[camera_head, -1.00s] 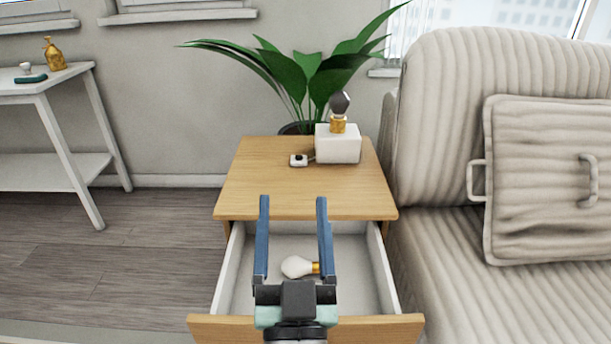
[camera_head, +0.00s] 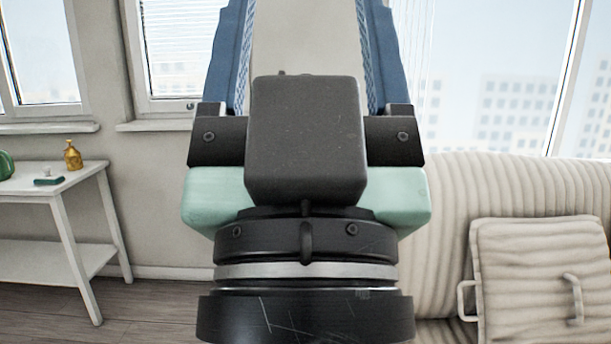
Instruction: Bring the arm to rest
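My gripper (camera_head: 306,40) fills the middle of the head view, raised close to the camera and pointing up. Its two blue fingers stand wide apart, with only wall showing between them, so it is open and empty. The fingertips run past the top edge of the picture. My gripper's body and wrist hide the middle of the room behind them; the nightstand, its drawer, the lamp and the plant do not show now.
A white side table (camera_head: 50,190) with a gold bottle (camera_head: 72,155) and a small green item (camera_head: 48,181) stands at the left. Windows (camera_head: 165,50) line the wall. Some wood floor (camera_head: 50,305) is clear at lower left.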

